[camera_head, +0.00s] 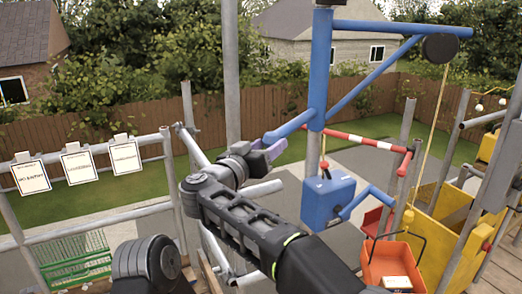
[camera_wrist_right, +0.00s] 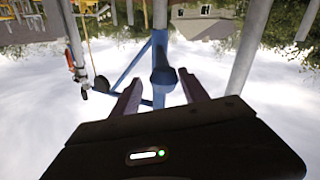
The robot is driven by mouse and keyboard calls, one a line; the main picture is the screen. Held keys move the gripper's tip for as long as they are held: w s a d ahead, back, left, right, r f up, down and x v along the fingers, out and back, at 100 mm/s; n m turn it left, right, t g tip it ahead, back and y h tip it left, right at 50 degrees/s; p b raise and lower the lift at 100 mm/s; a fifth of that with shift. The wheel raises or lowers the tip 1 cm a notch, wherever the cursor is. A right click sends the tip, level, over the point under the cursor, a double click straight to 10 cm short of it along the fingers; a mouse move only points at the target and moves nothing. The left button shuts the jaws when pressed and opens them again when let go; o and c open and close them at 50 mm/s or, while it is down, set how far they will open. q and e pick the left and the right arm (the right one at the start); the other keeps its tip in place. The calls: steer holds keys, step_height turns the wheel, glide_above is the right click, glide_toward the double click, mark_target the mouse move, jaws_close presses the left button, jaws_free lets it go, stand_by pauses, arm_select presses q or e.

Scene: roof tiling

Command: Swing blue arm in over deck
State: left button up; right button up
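The blue hoist arm (camera_head: 400,28) reaches right from its blue post (camera_head: 319,70), with a diagonal brace below it. A dark pulley (camera_head: 440,47) at its tip carries a yellow rope running down toward an orange bucket (camera_head: 390,262). A short blue handle (camera_head: 292,125) sticks out left from the post. My right gripper (camera_head: 266,148) is at the handle's free end. In the right wrist view, its two fingers (camera_wrist_right: 160,98) stand apart, with the rounded handle end (camera_wrist_right: 163,78) between or just beyond them; contact cannot be told. My left gripper is out of view.
A blue winch box (camera_head: 328,203) with a crank sits below the handle. A red-and-white bar (camera_head: 365,142) crosses behind it. Grey scaffold poles stand around, one upright (camera_head: 231,75) left of the post. A yellow chute (camera_head: 440,225) stands at right.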

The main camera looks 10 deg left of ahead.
steer(key=b+v, duration=0.2)
steer(key=v, duration=1.2)
steer(key=shift+b, duration=0.35)
stand_by(0.3)
steer(key=shift+w+a, duration=0.1)
steer(key=shift+w, duration=0.05)
